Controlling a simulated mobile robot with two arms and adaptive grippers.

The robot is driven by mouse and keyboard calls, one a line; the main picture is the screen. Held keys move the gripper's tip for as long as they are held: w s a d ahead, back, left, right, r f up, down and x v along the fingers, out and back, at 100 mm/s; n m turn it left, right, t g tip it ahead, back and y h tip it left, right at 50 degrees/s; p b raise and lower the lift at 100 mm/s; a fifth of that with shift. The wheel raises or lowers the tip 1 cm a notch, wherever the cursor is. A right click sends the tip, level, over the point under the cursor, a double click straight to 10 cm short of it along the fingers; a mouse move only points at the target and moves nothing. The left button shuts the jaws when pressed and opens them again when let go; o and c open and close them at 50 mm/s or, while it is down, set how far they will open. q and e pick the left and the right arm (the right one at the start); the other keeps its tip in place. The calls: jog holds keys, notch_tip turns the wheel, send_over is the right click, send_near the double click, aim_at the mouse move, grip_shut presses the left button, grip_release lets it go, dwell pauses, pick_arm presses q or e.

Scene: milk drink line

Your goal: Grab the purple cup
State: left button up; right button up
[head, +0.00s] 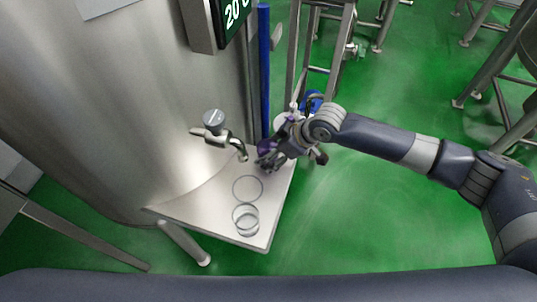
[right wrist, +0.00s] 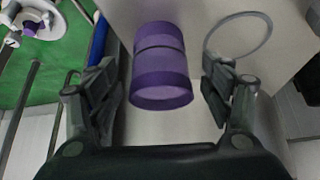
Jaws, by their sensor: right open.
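The purple cup (right wrist: 160,68) stands out in the right wrist view, between the two fingers of my right gripper (right wrist: 162,92). The fingers are spread wide, with a gap on each side of the cup. In the head view the purple cup (head: 265,147) is mostly hidden behind my right gripper (head: 272,160), near the back right of the small metal shelf (head: 199,204). My left gripper is not in view.
A tap (head: 236,143) juts from the steel tank (head: 110,110) above the shelf. A blue vertical pipe (head: 264,70) rises behind.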

jog(key=shift+x, duration=1.45)
jog(key=c, duration=1)
jog(key=shift+c, duration=0.2)
jog(key=shift+r, duration=0.15)
